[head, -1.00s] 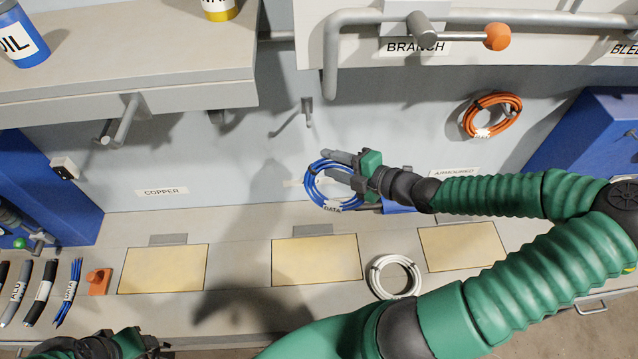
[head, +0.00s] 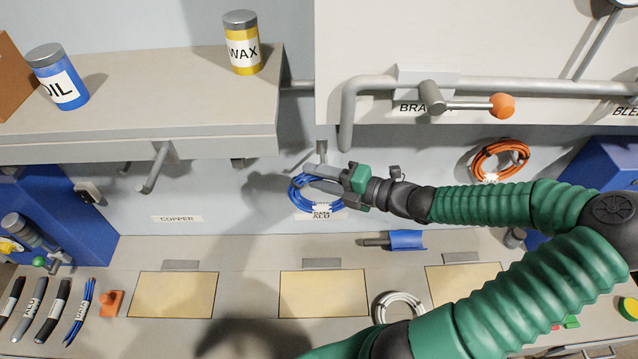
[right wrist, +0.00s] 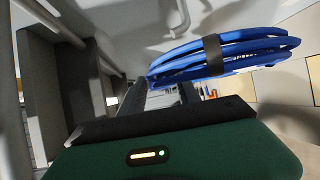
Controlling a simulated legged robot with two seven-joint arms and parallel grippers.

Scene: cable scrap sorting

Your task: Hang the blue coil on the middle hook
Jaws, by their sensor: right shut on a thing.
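The blue coil (head: 296,200) is held upright near the back wall in the head view, in front of the ALU label. My right gripper (head: 322,179) is shut on it from the right side. The middle hook (head: 322,150) shows just above the coil, partly hidden by the gripper. I cannot tell whether coil and hook touch; the coil does not visibly hang on it. In the right wrist view the coil (right wrist: 225,58) shows its dark band, beyond the green gripper body. My left gripper is out of view.
An orange coil (head: 500,147) hangs at the right. A grey pipe with an orange-knobbed valve lever (head: 470,104) runs above my right arm. A shelf (head: 140,135) juts out at left. A white coil (head: 382,305) and pale pads (head: 325,295) lie on the bench.

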